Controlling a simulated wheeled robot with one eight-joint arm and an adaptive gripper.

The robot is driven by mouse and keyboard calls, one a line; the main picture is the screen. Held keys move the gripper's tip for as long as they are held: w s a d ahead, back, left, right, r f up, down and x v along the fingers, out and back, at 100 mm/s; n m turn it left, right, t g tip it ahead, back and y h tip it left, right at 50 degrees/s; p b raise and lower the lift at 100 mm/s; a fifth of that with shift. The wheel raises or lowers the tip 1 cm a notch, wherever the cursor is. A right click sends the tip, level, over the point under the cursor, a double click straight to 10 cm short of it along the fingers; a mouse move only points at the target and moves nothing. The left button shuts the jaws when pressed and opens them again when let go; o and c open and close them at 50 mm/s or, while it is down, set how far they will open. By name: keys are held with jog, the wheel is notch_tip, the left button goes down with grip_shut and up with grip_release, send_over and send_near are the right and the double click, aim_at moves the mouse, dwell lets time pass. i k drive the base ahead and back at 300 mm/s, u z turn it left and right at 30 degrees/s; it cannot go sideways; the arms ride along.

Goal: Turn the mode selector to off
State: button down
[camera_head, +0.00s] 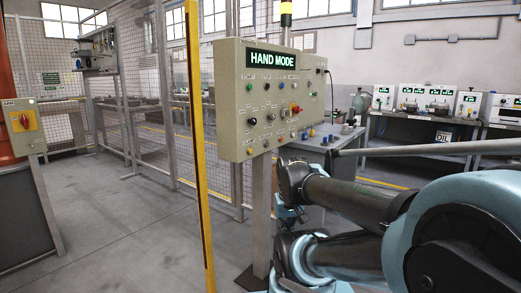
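A beige control panel (227,80) stands on a post in the middle of the view. Its green display (271,59) reads HAND MODE. Several small buttons and knobs sit on its face, including a red knob on a yellow plate (295,107) at the right. The labels are too small to read, so I cannot tell which control is the mode selector. My arm comes in from the right. What seems to be my gripper (290,215) is below the panel, apart from it, small and partly hidden by my arm; its fingers are unclear.
A yellow post (198,150) stands just left of the panel, by a wire mesh fence (145,110). A workbench (350,140) with small parts stands behind the panel. The floor (110,230) at left is clear.

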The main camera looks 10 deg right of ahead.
aim_at(253, 122)
jog(key=z, duration=0.05)
jog(key=k, duration=0.5)
jog(key=z, duration=1.6)
jog(key=i, duration=0.4)
jog(key=u, duration=0.9)
